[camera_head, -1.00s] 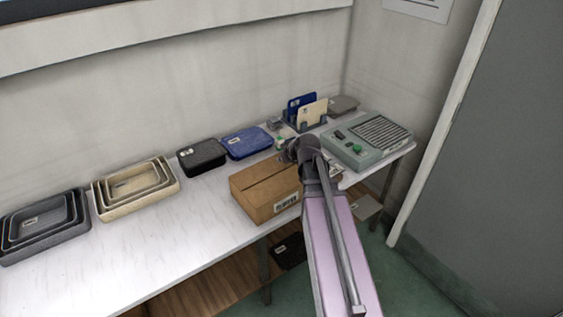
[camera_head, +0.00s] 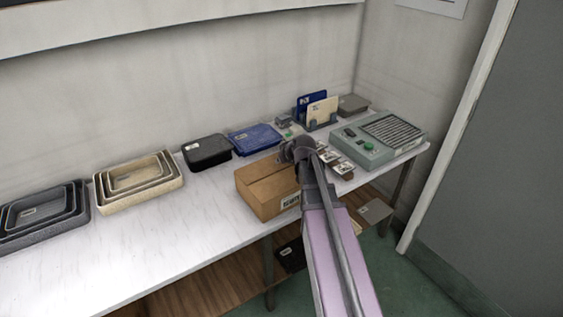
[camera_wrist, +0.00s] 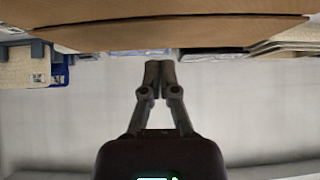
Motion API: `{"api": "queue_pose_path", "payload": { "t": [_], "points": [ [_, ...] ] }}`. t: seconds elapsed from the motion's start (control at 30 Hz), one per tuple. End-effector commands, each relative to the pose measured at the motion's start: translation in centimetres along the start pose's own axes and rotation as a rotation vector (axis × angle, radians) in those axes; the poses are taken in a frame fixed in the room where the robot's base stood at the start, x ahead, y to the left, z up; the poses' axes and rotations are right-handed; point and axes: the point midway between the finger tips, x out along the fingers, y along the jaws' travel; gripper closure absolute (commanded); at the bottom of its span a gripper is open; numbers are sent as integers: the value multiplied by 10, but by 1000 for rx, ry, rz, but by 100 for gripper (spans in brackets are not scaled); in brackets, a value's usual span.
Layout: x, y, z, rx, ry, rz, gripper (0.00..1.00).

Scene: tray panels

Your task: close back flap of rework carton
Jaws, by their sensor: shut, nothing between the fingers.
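The rework carton (camera_head: 262,200) is a brown cardboard box with a barcode label, standing near the front edge of the bench in the head view. Its right end is hidden behind my arm, and I cannot tell clearly how each top flap lies. In the wrist view brown cardboard (camera_wrist: 160,35) spans the top of the picture, with a dark gap line along it. My gripper (camera_wrist: 158,66) is shut and empty, its fingertips together just below the cardboard edge in that picture. In the head view my wrist is above the carton's back right side, and the fingers cannot be made out.
Behind the carton lie a blue case (camera_head: 252,139) and a black case (camera_head: 207,151). Nested trays (camera_head: 138,184) stand to the left. A card holder (camera_head: 318,110) and a grey-green device (camera_head: 378,140) stand to the right. The bench front left of the carton is clear.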

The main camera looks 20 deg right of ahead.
Motion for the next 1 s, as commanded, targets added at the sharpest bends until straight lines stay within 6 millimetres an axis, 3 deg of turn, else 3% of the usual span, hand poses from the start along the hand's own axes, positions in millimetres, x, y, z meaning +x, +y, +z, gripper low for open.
{"api": "queue_pose_path", "payload": {
  "t": [0.3, 1.0],
  "points": [
    [16, 0, 17, 0, 0, 0, 100],
    [22, 0, 23, 0, 0, 0, 100]
  ]
}}
